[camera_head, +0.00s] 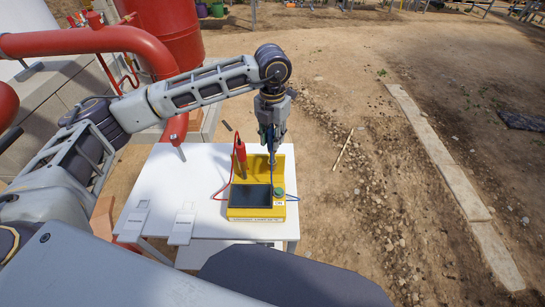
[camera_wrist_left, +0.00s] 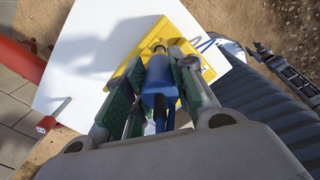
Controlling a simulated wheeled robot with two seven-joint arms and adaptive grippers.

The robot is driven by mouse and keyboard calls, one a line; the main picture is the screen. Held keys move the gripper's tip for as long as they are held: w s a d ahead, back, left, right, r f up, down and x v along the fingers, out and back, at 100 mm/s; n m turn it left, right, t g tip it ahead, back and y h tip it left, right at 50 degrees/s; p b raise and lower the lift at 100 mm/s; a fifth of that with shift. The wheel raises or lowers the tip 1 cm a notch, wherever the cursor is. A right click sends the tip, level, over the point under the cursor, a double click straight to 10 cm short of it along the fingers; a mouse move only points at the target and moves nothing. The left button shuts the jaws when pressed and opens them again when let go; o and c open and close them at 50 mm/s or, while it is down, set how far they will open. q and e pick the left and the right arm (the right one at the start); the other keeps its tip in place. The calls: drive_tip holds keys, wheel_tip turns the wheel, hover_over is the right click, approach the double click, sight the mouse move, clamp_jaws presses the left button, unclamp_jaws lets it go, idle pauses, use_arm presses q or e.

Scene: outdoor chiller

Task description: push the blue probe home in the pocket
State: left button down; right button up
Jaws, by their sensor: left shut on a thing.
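A yellow meter (camera_head: 257,212) with a dark screen and a green knob stands on a white table (camera_head: 200,160). A red probe (camera_head: 240,155) with a red lead stands upright at its back left. My left gripper (camera_head: 272,150) points down over the back right part of the meter. The pocket is hidden, and I cannot tell how deep the tip sits.
Two pale flat pieces (camera_head: 183,227) lie on the table left of the meter. A blue lead (camera_head: 292,198) shows at the meter's right side. Red pipes (camera_head: 90,40) and a red tank (camera_head: 170,35) stand at the back left. Open dirt ground lies to the right.

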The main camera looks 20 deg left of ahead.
sight(272, 125)
use_arm(q)
drive_tip(key=shift+r+p, duration=0.35)
drive_tip(key=shift+r, duration=0.95)
drive_tip(key=shift+r+p, duration=0.5)
drive_tip(key=shift+r, duration=0.3)
use_arm(e)
drive_tip(key=shift+r, duration=0.95)
use_arm(q)
drive_tip(key=c, duration=1.8)
unclamp_jaws()
clamp_jaws()
use_arm(e)
drive_tip(key=shift+w, duration=0.6)
drive_tip(key=shift+s, duration=0.15)
